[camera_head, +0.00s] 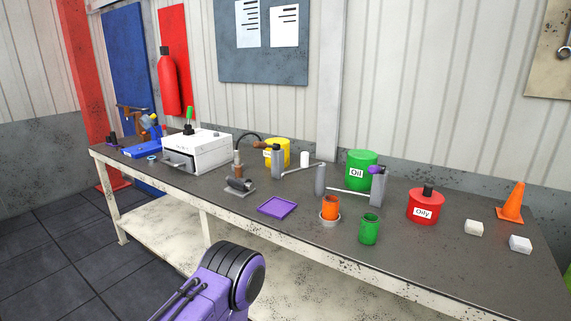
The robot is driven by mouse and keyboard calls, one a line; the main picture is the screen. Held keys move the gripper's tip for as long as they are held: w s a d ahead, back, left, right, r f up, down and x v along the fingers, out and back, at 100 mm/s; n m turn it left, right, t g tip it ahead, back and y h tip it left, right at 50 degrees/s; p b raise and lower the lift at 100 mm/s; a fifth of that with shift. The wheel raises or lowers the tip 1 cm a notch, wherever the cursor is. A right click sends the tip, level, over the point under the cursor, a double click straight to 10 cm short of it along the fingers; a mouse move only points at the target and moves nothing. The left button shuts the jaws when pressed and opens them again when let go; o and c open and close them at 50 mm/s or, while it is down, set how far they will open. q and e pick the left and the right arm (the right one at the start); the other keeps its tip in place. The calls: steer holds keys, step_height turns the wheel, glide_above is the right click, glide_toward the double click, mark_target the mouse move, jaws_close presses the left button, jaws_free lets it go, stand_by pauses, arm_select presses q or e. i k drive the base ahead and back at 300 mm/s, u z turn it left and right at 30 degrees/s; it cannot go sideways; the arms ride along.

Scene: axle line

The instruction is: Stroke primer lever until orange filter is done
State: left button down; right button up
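An orange filter (330,208) stands upright in a pale round holder on the bench, left of a green filter-like can (369,229). Behind it is a grey cylinder (320,179). A thin pale bar (348,192) runs between it and a grey upright body with a purple top (378,185). Another grey upright body (277,162) has a similar bar (300,168) reaching right. I cannot tell for sure which bar is the primer lever. Neither gripper's fingers show; only a purple and black arm part of mine is at the bottom.
The dark bench (440,262) also holds a purple tray (277,206), a white box (196,151), a green Oil bin (361,171), a yellow bin (278,151), a red Oily can (423,206), white blocks (474,228) and an orange cone (511,202). The right front bench top is clear.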

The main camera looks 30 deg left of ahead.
mark_target(372, 169)
steer(key=u, duration=2)
steer(key=i, duration=1.35)
steer(key=z, duration=2.3)
